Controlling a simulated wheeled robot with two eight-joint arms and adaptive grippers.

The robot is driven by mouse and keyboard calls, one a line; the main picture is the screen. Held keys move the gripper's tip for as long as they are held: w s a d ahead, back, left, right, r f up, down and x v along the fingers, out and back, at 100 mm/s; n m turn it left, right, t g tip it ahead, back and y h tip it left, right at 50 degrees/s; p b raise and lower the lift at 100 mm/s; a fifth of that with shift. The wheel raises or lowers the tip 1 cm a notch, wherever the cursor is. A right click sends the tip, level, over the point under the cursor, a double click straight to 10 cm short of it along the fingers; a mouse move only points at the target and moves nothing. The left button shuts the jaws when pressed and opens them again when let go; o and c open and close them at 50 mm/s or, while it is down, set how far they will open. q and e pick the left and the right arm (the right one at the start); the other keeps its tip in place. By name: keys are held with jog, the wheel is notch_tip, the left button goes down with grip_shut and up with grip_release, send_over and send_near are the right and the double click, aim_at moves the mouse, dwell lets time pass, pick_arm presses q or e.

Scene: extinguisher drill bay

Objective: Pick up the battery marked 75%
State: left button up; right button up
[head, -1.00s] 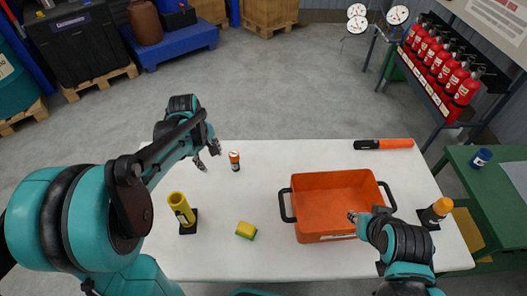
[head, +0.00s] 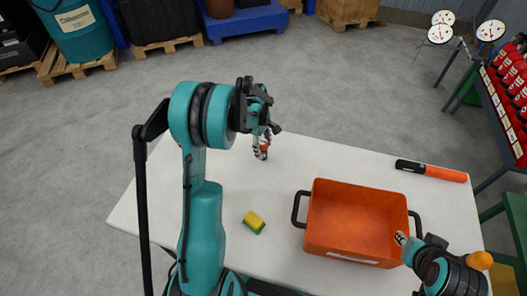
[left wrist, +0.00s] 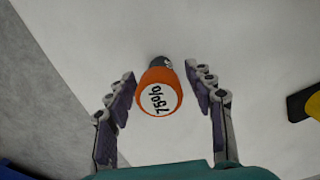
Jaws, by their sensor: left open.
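The battery (left wrist: 160,98) stands upright on the white table, with an orange end marked 75% facing my left wrist camera. In the head view the battery (head: 263,153) is small and partly hidden by my left gripper. My left gripper (left wrist: 160,78) is open above it, with one finger on each side and a gap between each finger and the battery. In the head view my left gripper (head: 262,140) points down at the far side of the table. My right gripper (head: 402,239) is over the front right corner of the orange crate; its jaws are too small to read.
The orange crate (head: 313,215) appears empty. A yellow and green sponge (head: 254,222) lies left of it. An orange and black baton (head: 432,171) lies behind it. A yellow and black thing (left wrist: 303,104) shows at the left wrist view's edge. The table around the battery is clear.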

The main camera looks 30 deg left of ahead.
aim_at(264, 152)
pick_arm(q)
jog(key=f, duration=0.2)
jog(key=f+b, duration=0.1)
jog(key=shift+d+f, duration=0.2)
jog(key=shift+d, duration=0.05)
jog(key=shift+r, duration=0.15)
grip_shut()
jog(key=shift+r, duration=0.1)
